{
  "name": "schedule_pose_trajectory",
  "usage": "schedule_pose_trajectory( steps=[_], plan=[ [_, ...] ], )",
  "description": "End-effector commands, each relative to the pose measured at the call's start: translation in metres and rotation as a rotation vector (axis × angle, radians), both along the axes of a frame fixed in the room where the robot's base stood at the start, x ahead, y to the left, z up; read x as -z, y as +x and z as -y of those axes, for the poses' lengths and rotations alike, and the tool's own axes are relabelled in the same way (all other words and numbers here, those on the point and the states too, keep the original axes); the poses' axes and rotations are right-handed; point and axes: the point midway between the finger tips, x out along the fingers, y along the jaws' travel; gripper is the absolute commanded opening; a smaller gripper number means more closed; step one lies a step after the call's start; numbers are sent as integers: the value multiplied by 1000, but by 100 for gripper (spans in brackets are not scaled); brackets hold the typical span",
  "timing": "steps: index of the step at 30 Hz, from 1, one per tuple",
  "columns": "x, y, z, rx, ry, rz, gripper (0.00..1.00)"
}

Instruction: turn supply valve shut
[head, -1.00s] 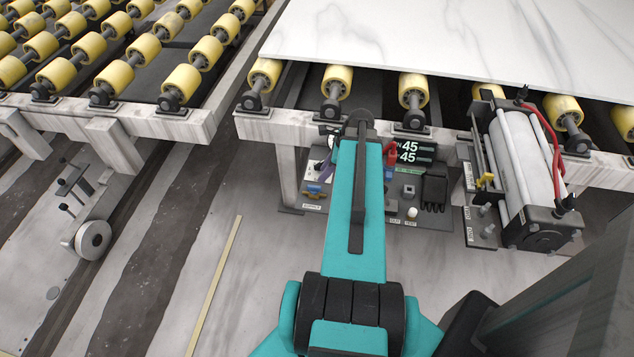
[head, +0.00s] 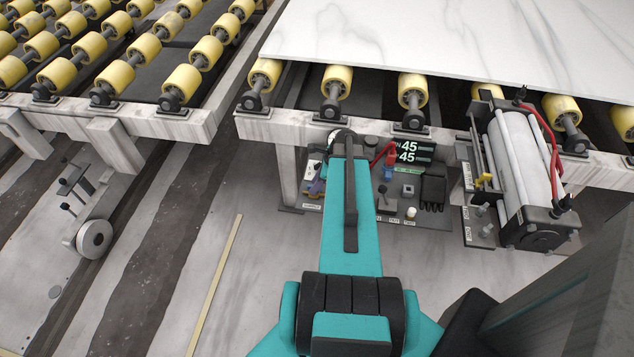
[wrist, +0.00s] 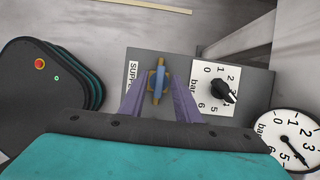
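The supply valve (wrist: 158,78) shows in the wrist view as a narrow blue handle over a brass-coloured body, beside a partly hidden label reading "SUPPL". The handle points up and down in that picture. My gripper (wrist: 159,87) has its two purple fingers apart, one on each side of the handle, with gaps visible. No grip on the handle shows. The valve is mostly hidden there.
A black regulator knob (wrist: 223,91) on a 0-to-6 bar scale sits right of the valve. A round pressure gauge (wrist: 289,138) is at lower right.

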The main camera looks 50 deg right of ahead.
Motion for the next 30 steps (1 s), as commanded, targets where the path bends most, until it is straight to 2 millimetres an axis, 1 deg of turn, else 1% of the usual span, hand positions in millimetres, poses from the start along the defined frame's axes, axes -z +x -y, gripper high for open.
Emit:
schedule_pose_trajectory(
  steps=[8, 9, 13, 14, 16, 17, 21, 26, 30],
  plan=[
    [0, 0, 0, 0, 0, 0, 30],
    [0, 0, 0, 0, 0, 0, 23],
    [0, 0, 0, 0, -1, 0, 1],
    [0, 0, 0, 0, -1, 0, 0],
    [0, 0, 0, 0, -1, 0, 0],
    [1, 1, 8, 2, -2, 1, 0],
    [0, 0, 4, -2, -5, 2, 0],
    [0, 1, 4, -27, -5, 2, 0],
    [0, 1, 5, -79, -5, 2, 0]
  ],
)
